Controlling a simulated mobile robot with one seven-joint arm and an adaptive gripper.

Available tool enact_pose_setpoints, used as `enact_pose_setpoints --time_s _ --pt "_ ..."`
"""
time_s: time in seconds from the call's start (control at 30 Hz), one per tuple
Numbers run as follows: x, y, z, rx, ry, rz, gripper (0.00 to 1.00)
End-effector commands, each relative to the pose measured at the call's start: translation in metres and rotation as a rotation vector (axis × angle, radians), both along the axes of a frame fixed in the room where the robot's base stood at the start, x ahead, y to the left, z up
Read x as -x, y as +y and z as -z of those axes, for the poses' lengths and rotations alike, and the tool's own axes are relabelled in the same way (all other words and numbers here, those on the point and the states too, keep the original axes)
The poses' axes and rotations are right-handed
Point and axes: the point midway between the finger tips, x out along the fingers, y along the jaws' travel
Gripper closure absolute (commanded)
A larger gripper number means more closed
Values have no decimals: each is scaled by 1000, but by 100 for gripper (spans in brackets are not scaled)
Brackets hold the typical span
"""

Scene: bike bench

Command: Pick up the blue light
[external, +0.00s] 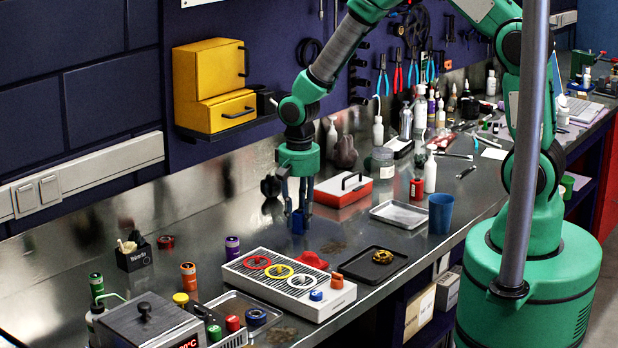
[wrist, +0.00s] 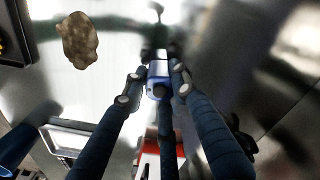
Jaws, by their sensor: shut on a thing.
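My gripper (external: 297,208) points down over the metal bench, behind the grey board with coloured rings. It is shut on the blue light (external: 297,222), which shows as a small blue block between the fingertips. In the wrist view my gripper (wrist: 157,85) has its dark fingers closed around the blue light (wrist: 159,91), a small blue body with a pale part on top. The frames do not clearly show whether the light touches the bench or hangs just above it.
A grey board (external: 322,303) with rings stands in front of my gripper. A dark tray (external: 350,270) lies to its right. Bare bench lies to the left.

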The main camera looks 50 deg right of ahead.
Motion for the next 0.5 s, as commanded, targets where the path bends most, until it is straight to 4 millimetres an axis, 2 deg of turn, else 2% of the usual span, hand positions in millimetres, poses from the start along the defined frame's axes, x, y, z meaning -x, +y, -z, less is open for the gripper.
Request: enact_pose_setpoints --time_s 0.17,0.4,0.5 --pt "-1 0 -8 0 -1 0 100" --pt "-1 0 -37 -1 -3 0 100" --pt "14 -3 -38 1 -1 0 100"
